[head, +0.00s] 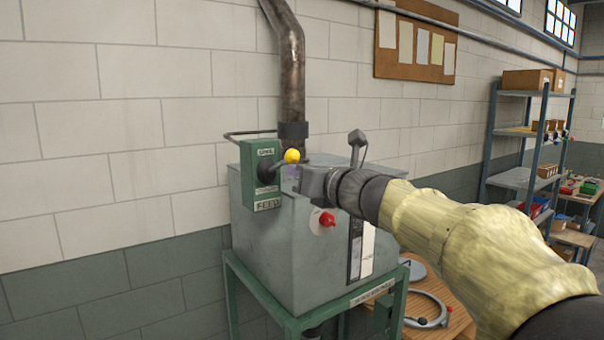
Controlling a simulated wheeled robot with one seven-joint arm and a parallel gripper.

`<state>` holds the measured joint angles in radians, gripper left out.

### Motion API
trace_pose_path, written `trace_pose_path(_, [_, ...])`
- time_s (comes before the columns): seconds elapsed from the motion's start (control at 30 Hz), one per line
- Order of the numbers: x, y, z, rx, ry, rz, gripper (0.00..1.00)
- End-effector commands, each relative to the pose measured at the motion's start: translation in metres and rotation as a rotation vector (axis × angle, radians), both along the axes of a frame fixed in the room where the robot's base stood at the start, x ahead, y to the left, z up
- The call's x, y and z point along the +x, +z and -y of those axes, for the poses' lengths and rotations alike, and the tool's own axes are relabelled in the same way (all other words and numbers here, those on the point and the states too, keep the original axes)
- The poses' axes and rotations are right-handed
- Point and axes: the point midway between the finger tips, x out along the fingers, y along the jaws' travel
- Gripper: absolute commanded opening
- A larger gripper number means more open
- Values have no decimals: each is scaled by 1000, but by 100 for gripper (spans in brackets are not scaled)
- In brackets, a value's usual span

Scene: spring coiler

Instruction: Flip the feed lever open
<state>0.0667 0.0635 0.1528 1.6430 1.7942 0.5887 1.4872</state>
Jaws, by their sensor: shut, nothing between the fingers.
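The feed lever has a yellow ball knob (291,156) on a short dark arm. It is mounted on a green panel (262,177) labelled FEED, on the left side of the grey machine (270,245). The knob points right, toward my gripper. My gripper (297,178) comes in from the right, just right of and slightly below the knob. It is shut and empty. I cannot tell whether it touches the lever. Part of the machine's top and front is hidden behind my gripper and arm.
A red knob (327,219) is on the machine's front. A dark lever (357,140) rises behind my wrist. A rusty pipe (291,70) stands behind the machine. A wooden table (455,322) and a shelf rack (488,140) are at right. The space left of the panel is clear.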

Motion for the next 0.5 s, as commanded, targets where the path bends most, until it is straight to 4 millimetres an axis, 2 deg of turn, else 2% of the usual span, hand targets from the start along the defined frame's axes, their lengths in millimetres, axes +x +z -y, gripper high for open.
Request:
trace_pose_path(0.03, [-3,21,0,15,-1,29,0])
trace_pose_path(0.5, [-4,26,-1,16,0,34,0])
